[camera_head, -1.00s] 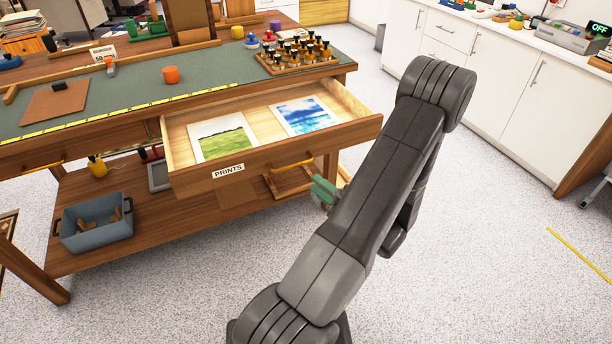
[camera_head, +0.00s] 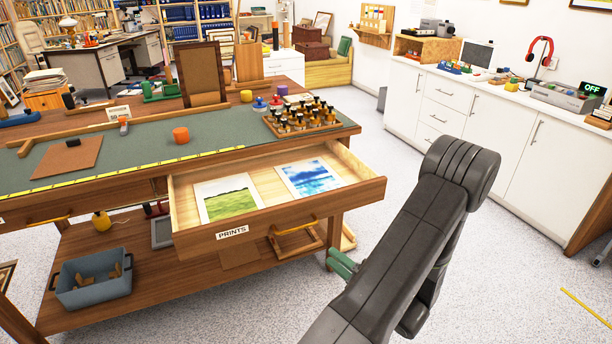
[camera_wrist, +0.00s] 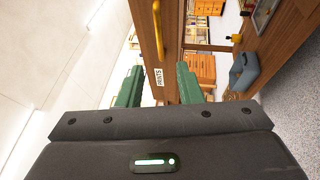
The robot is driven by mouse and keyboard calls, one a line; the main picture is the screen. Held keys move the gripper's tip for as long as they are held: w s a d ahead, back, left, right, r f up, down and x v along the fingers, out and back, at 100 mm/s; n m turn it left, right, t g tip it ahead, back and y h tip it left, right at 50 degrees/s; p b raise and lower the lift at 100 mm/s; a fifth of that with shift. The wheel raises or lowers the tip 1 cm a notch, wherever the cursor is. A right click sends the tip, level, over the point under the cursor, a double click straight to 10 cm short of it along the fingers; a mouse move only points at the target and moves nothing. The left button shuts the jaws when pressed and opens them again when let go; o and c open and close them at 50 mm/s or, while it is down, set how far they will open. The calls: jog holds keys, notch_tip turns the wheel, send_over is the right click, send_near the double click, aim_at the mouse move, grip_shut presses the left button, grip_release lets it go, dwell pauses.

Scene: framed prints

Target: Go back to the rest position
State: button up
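My gripper (camera_head: 342,263) has green fingers and hangs at the right, just below and right of the open drawer's front in the head view. In the wrist view its two fingers (camera_wrist: 158,85) stand apart with nothing between them. The drawer (camera_head: 279,217), labelled PRINTS, is pulled out of the workbench. A green landscape print (camera_head: 229,199) and a blue print (camera_head: 308,177) lie flat side by side inside. The drawer's yellow handle (camera_head: 295,228) is clear of my fingers; it also shows in the wrist view (camera_wrist: 157,28).
The workbench (camera_head: 110,137) carries a rack of small bottles (camera_head: 302,122), an orange pot (camera_head: 181,135) and a brown board (camera_head: 68,158). A grey-blue bin (camera_head: 93,285) sits on its lower shelf. White cabinets (camera_head: 490,120) line the right wall. Open floor lies between.

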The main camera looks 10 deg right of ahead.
jog(key=x, duration=1.2)
jog(key=shift+w+a, duration=0.2)
jog(key=shift+w, duration=0.15)
jog(key=shift+r, duration=0.1)
